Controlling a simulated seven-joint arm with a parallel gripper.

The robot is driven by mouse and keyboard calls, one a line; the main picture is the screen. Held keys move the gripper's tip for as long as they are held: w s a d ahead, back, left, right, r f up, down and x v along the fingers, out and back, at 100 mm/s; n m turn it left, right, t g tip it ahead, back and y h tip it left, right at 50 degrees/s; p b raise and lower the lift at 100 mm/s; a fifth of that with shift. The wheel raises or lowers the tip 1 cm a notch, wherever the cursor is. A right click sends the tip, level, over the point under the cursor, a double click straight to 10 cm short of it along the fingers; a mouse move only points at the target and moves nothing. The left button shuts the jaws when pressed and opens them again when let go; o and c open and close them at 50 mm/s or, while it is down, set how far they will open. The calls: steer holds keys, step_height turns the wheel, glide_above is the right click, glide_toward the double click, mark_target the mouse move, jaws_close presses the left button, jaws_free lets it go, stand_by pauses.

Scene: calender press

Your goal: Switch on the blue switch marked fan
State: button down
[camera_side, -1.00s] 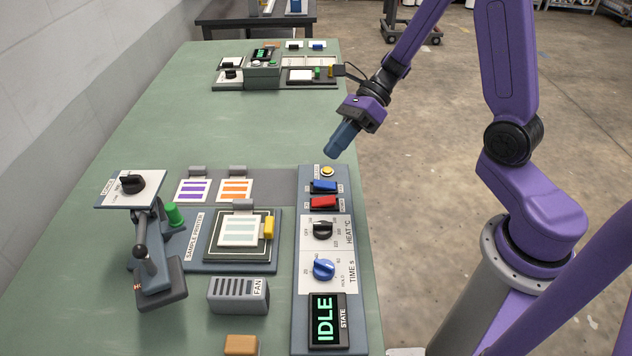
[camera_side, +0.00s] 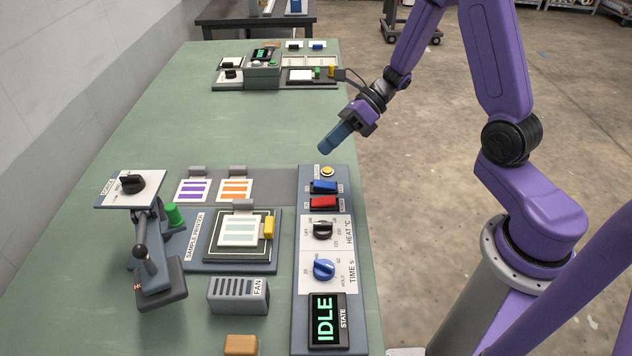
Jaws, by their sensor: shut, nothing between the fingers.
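The blue switch (camera_side: 323,187) sits near the far end of the control panel (camera_side: 338,257), just beyond a red switch (camera_side: 323,203). The lettering beside it is too small to read. The fan box (camera_side: 239,295), a grey slotted unit marked FAN, stands left of the panel. My gripper (camera_side: 327,147) is shut and empty. It hangs tilted in the air near the far end of the panel, beyond the blue switch and apart from it. The state display (camera_side: 324,319) reads IDLE.
A yellow button (camera_side: 327,171) lies beyond the blue switch. The HEAT knob (camera_side: 322,230) and blue TIME knob (camera_side: 324,269) are nearer. The sample printer (camera_side: 205,240) and a lever press (camera_side: 150,250) stand left. The green table (camera_side: 200,125) is clear in the middle.

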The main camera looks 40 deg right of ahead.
mark_target(321, 181)
steer(key=shift+w+a+f, duration=0.15)
steer(key=shift+f, duration=0.95)
steer(key=shift+w+a+f, duration=0.2)
steer(key=shift+f, duration=0.95)
steer(key=shift+w+a+f, duration=0.15)
steer(key=shift+f, duration=0.95)
steer(key=shift+f, duration=0.15)
steer(key=shift+f, duration=0.25)
steer(key=shift+w+a+f, duration=0.1)
steer(key=shift+w+f, duration=0.05)
steer(key=shift+f, duration=0.3)
steer(key=shift+r, duration=0.15)
stand_by(0.3)
steer(key=shift+r, duration=0.75)
steer(key=shift+s+d+r, duration=0.15)
steer(key=shift+r, duration=0.65)
steer(key=shift+s+d+r, duration=0.2)
steer(key=shift+r, duration=0.65)
steer(key=shift+s+d+r, duration=0.15)
steer(key=shift+r, duration=0.65)
